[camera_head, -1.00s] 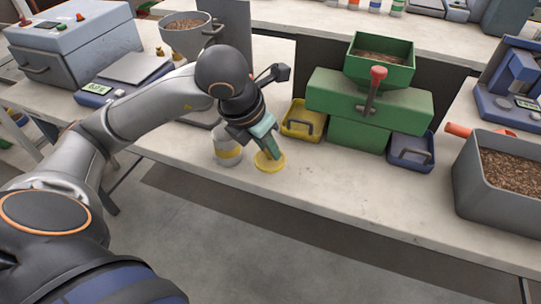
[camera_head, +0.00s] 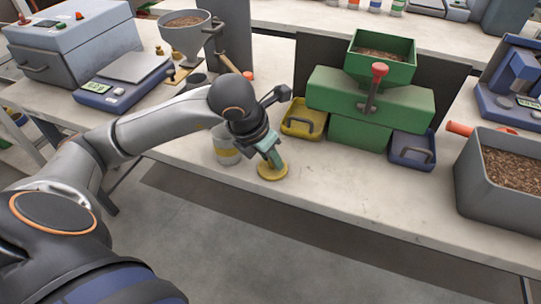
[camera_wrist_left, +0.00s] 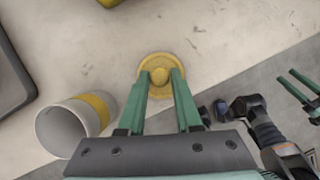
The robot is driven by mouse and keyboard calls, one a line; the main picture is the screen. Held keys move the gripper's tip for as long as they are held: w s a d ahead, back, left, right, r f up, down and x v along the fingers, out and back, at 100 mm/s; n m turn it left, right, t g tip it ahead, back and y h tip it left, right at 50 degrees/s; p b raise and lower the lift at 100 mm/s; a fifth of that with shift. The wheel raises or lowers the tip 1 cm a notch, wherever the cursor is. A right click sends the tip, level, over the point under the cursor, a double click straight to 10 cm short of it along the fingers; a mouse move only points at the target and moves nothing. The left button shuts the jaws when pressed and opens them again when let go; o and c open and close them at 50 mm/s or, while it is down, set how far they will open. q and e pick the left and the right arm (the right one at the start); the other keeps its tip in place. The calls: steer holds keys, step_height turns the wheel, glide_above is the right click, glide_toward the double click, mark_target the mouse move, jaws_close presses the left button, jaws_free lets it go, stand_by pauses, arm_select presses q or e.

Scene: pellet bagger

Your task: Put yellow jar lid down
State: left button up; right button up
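The yellow jar lid (camera_head: 273,174) is a round disc with a knob on top. My left gripper (camera_head: 274,163) points down at it, with its teal fingers on either side of the knob; in the wrist view the fingertips (camera_wrist_left: 161,76) close around the knob of the lid (camera_wrist_left: 160,60). The lid is at or just above the bench top; I cannot tell if it touches. The white jar with a yellow band (camera_head: 226,152) stands to its left, partly behind my arm, its mouth open in the wrist view (camera_wrist_left: 72,128). My right gripper (camera_wrist_left: 286,75) shows at the wrist view's right edge, fingers apart and empty.
The bench top (camera_head: 330,185) is clear right of the lid. Behind are a yellow tray (camera_head: 303,118), a green hopper machine (camera_head: 370,100) and a blue tray (camera_head: 411,150). A grey bin of pellets (camera_head: 490,190) stands at right. The bench's front edge is close to the lid.

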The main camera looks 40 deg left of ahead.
arm_select(q)
steer(key=o, duration=0.3)
steer(key=shift+o, duration=0.2)
arm_select(e)
steer(key=shift+w+r, duration=0.1)
steer(key=shift+r, duration=0.05)
arm_select(q)
steer(key=shift+r+p, duration=0.3)
steer(key=shift+r, duration=0.15)
steer(key=p+v, duration=0.1)
steer(key=v, duration=1)
steer(key=shift+s+r, duration=0.25)
arm_select(e)
steer(key=shift+s+d+r, duration=0.25)
steer(key=shift+d+r, duration=0.15)
steer(key=shift+d, duration=0.1)
